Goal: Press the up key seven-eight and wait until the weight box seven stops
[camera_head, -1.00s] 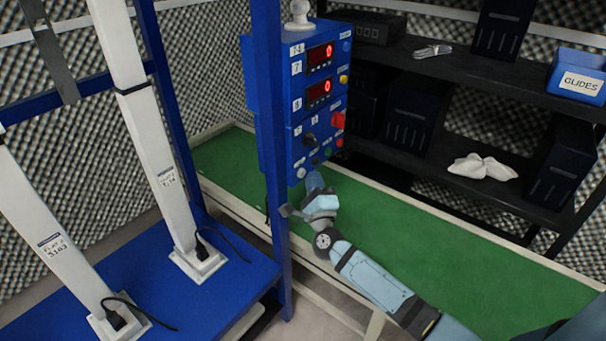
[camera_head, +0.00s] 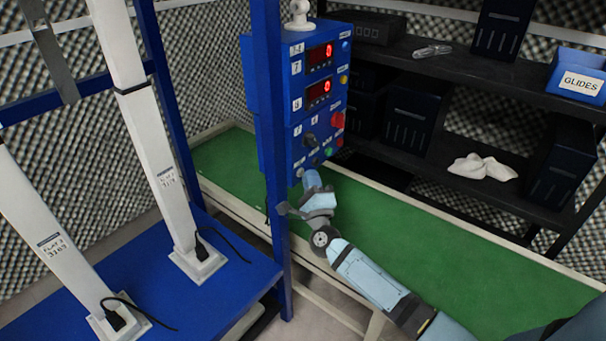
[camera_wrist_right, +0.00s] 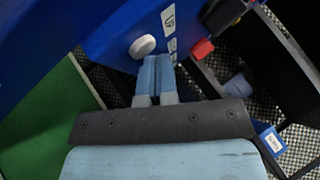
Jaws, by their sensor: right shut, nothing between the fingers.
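The blue control panel (camera_head: 319,75) hangs on the frame post. It has two red displays, the upper (camera_head: 319,55) and lower (camera_head: 318,91), both seeming to read 0. Its lower part carries a black knob (camera_head: 310,140) and several buttons, including a pale one (camera_head: 299,172). The labels are too small to read surely. My right gripper (camera_head: 311,178) is shut and empty at the panel's lower edge. In the right wrist view its fingertips (camera_wrist_right: 164,60) are just beside a white round button (camera_wrist_right: 142,46); contact cannot be told. My left gripper is out of view. I cannot identify weight box seven.
A green-topped bench (camera_head: 400,225) runs below the panel. A dark shelf (camera_head: 460,70) at right holds black boxes, a blue GLIDES bin (camera_head: 578,79) and white gloves (camera_head: 481,167). Two white columns (camera_head: 155,150) stand at left on a blue platform (camera_head: 215,290).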

